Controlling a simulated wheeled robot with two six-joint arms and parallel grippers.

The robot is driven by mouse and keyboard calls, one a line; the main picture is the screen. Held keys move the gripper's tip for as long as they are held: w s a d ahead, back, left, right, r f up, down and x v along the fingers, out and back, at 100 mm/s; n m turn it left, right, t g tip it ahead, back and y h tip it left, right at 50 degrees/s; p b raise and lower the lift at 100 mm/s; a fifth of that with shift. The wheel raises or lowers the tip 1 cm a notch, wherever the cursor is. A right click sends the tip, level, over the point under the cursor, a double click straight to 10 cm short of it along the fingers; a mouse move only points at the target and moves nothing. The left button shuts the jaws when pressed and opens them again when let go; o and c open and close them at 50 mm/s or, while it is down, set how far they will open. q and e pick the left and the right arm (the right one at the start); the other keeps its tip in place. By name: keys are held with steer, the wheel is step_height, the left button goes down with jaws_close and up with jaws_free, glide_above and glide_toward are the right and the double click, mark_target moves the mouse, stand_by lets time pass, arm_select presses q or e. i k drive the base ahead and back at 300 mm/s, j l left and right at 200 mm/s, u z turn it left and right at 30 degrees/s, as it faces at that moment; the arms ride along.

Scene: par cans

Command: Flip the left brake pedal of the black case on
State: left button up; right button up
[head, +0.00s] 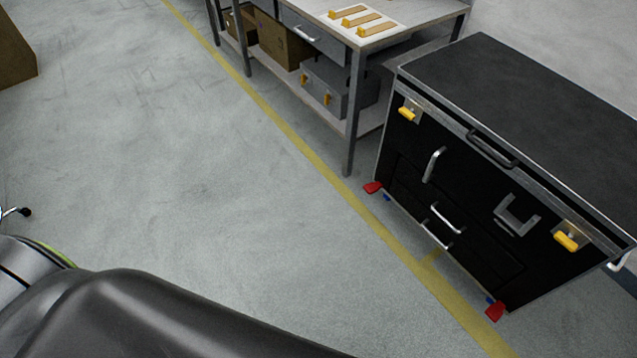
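The black case (455,200) stands on the floor at the right, its front facing me at an angle. A red brake pedal (372,188) sticks out at its lower left corner, with a small blue part (387,198) beside it. Another red pedal (495,311) is at its lower right corner, also with some blue next to it. Whether either pedal is pressed is too small to tell. Neither of my grippers shows in the head view. A dark part of my own body fills the bottom left.
A grey workbench (349,130) stands behind and left of the case, with cardboard boxes (280,40) on its lower shelf. A brown box (14,55) is at the far left. Yellow latches (567,241) and metal handles (434,164) project from the case. The floor (200,170) left of the yellow line is clear.

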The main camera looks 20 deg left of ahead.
mark_target(372, 188)
steer(key=u, duration=0.2)
steer(key=i+j+u, duration=0.1)
steer(key=i+j, duration=0.25)
steer(key=i, duration=0.15)
steer(key=i+j+u, duration=0.1)
steer(key=i+j, duration=0.2)
steer(key=i, duration=0.2)
steer(key=i+j+u, duration=0.1)
steer(key=i+j, duration=0.15)
steer(key=i, duration=0.25)
